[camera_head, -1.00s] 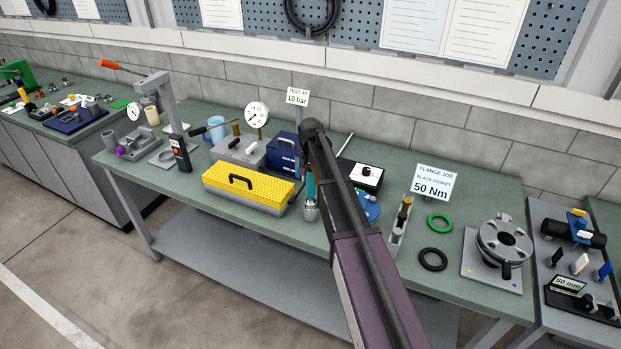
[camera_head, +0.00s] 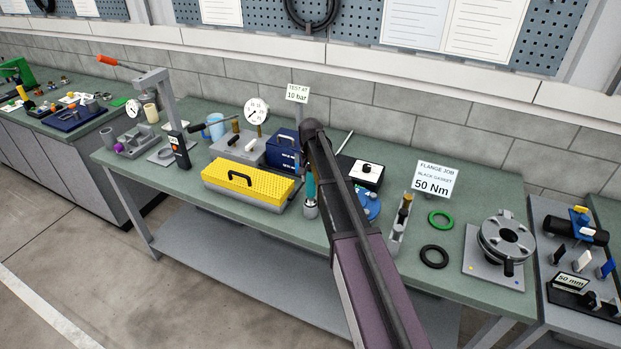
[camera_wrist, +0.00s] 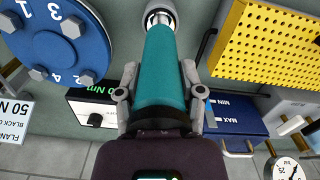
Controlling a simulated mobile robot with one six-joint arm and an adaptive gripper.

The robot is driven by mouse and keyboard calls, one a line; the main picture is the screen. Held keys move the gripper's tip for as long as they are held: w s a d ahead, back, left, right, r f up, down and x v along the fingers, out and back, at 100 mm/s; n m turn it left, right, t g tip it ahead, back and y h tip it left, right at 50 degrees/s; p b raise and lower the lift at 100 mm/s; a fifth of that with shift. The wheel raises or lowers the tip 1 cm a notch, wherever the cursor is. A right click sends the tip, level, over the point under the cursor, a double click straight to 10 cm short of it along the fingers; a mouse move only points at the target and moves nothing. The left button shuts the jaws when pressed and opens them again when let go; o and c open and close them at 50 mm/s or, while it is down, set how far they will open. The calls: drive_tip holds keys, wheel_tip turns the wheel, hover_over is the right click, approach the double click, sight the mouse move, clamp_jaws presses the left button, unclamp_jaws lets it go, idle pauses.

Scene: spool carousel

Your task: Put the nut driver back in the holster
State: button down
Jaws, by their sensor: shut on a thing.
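The nut driver has a teal handle (camera_wrist: 162,65), and my gripper (camera_wrist: 161,95) is shut on it with a finger on each side. In the head view the teal handle (camera_head: 310,184) stands roughly upright, partly hidden by my arm. A silver metal cylinder (camera_head: 310,209) sits directly below the handle on the bench. In the wrist view a round silver rim (camera_wrist: 160,13) shows at the handle's far end. I cannot tell whether this metal is the holster or part of the driver, nor how deep the driver sits. The driver's tip is hidden.
A yellow perforated box (camera_head: 247,182) stands close left of the driver, with a blue case (camera_head: 284,150) behind. A blue numbered disc (camera_wrist: 57,42) with bolts and a black box with a dial (camera_head: 365,173) are close right. The bench front by the cylinder is fairly clear.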

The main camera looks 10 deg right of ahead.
drive_tip(key=shift+f+b, duration=0.75)
drive_tip(key=shift+f, duration=0.05)
drive_tip(key=shift+c, duration=0.7)
unclamp_jaws()
drive_tip(key=shift+r, duration=0.15)
wheel_tip(320, 180, up, 11)
drive_tip(key=p, duration=1.1)
drive_tip(key=shift+r, duration=0.1)
idle(0.4)
